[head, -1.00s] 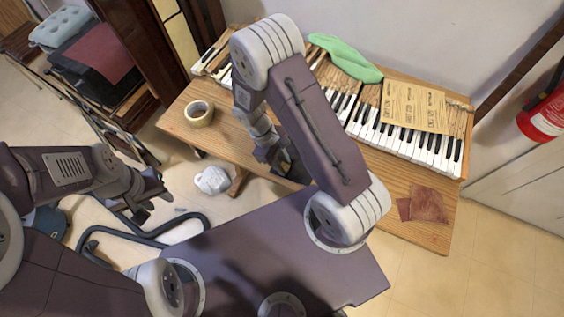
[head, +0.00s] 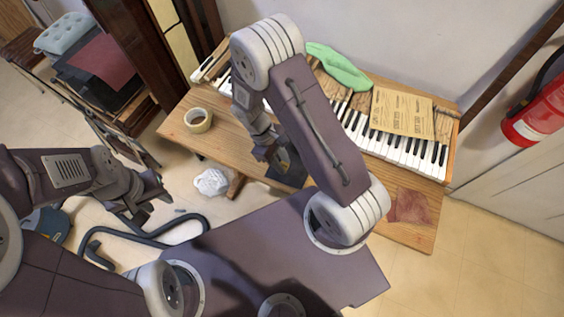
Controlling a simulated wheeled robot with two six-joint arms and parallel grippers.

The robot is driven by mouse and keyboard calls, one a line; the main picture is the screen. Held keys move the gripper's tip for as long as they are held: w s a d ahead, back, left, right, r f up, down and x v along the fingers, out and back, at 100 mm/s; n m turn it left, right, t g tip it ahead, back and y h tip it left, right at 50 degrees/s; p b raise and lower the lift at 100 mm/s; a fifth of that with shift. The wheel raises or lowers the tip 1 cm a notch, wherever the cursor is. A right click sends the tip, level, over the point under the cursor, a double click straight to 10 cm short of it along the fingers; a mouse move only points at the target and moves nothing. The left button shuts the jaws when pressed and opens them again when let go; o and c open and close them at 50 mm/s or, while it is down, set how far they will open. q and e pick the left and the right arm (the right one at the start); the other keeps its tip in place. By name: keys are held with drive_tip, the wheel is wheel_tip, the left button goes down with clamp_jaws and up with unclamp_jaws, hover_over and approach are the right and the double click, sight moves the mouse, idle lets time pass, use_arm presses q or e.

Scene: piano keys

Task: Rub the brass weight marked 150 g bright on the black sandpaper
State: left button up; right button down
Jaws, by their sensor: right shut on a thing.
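A black sheet, the sandpaper (head: 287,174), lies near the front edge of the wooden bench, partly hidden by my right arm. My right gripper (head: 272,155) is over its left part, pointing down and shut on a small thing. A small brassy patch shows by the fingers, which fits the brass weight, but its 150 g mark cannot be read. I cannot tell whether it touches the sandpaper. My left gripper (head: 148,204) is open and empty, out to the left, away from the bench and above the floor.
Piano keys (head: 400,149) run along the back of the bench, with a green cloth (head: 338,66) and a printed brown paper (head: 403,110) on them. A hose (head: 125,240) lies on the floor.

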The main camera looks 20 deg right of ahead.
drive_tip(key=shift+r+p, duration=0.95)
drive_tip(key=shift+r, duration=0.3)
